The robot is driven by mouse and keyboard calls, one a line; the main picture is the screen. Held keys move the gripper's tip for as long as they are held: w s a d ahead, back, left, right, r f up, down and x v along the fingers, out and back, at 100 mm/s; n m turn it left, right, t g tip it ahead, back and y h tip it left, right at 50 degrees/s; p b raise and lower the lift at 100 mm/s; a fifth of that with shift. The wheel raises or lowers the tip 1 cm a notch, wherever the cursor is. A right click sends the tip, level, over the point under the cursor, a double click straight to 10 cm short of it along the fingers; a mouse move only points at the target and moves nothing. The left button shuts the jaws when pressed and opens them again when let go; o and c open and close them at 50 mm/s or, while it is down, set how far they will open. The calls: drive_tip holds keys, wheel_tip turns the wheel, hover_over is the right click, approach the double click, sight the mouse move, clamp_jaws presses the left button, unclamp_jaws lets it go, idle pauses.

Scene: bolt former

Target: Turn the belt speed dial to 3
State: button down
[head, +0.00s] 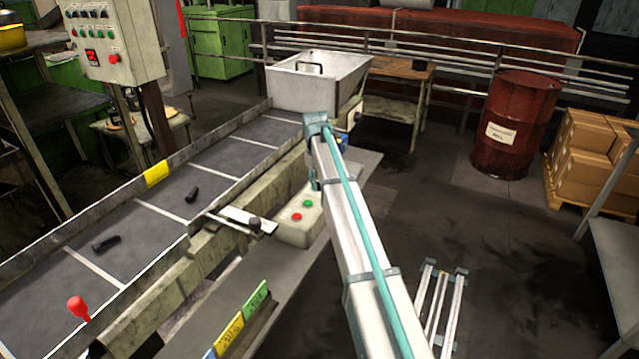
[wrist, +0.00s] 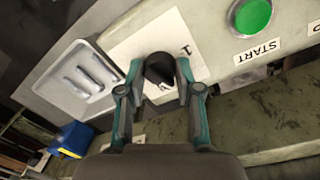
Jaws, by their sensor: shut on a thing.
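The belt speed dial (wrist: 160,70) is a black round knob on a white plate (wrist: 130,38), seen in the wrist view. A numeral 1 shows on the plate just right of the knob; other numerals are not visible, and I cannot read the dial's setting. My gripper (wrist: 161,66) has its two teal-and-grey fingers shut on the dial, one on each side. In the head view my arm reaches out toward the steel hopper (head: 315,85) at the belt's far end, and the fingers and dial cannot be made out there.
A green START button (wrist: 253,16) sits right of the dial. A blue object (wrist: 72,139) is at lower left. The conveyor belt (head: 160,215) carries dark parts. A box with green and red buttons (head: 298,228) stands beside it. The floor on the right is mostly clear before the red drum (head: 515,105).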

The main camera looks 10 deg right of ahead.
drive_tip(key=m, duration=0.5)
drive_tip(key=shift+m, duration=0.3)
drive_tip(key=m, duration=0.5)
drive_tip(key=shift+g+b, duration=0.3)
drive_tip(key=shift+g, duration=0.1)
drive_tip(key=shift+m, duration=0.3)
drive_tip(key=c, duration=0.8)
unclamp_jaws()
drive_tip(key=shift+w, duration=0.1)
drive_tip(key=r, duration=1.2)
drive_tip(key=shift+w+a, duration=0.2)
drive_tip(key=shift+a, duration=0.15)
